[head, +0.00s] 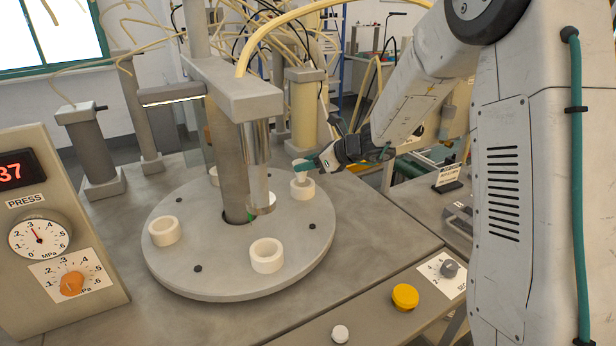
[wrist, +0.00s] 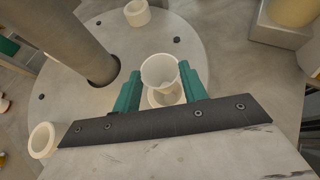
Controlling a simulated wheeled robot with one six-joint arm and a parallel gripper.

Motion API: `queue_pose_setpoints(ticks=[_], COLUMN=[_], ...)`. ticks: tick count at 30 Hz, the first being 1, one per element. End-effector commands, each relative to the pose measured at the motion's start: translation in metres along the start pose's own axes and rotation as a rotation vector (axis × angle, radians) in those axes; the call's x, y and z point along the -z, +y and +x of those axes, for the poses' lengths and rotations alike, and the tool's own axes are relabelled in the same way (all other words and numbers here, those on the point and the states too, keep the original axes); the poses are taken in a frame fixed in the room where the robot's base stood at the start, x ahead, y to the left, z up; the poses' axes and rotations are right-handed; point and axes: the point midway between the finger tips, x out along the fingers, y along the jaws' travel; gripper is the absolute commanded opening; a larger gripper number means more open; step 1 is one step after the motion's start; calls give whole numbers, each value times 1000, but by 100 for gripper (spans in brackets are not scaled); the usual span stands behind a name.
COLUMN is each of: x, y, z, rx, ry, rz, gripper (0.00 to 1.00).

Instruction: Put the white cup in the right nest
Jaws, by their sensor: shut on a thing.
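The white cup (wrist: 160,72) is upright between the teal fingers of my gripper (wrist: 158,88), which is shut on it. In the head view my gripper (head: 306,164) is at the right side of the round turntable (head: 215,270). The cup (head: 301,177) shows there as a pale shape just over the right nest (head: 302,191), a cream ring. In the wrist view part of that nest (wrist: 166,99) shows beyond the cup's lower edge. I cannot tell whether the cup's base is inside the ring or just above it.
Other cream nests stand at the left (head: 164,231), the front (head: 266,255) and the back (head: 213,176) of the turntable. A press column (head: 228,150) and a metal ram (head: 258,165) stand at its middle. A gauge panel (head: 50,235) is at the left.

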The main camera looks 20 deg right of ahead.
Motion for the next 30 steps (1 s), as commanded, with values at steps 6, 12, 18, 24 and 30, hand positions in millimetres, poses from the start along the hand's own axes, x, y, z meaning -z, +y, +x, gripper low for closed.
queue_pose_setpoints(ticks=[6,12,18,24,30], x=[25,36,36,36,36], y=[-1,-2,-2,-2,-3], z=[12,18,18,17,11], rx=[1,3,3,4,6], ry=[2,0,0,0,0], rz=[3,0,0,0,0], gripper=[22,22,59,64,64])
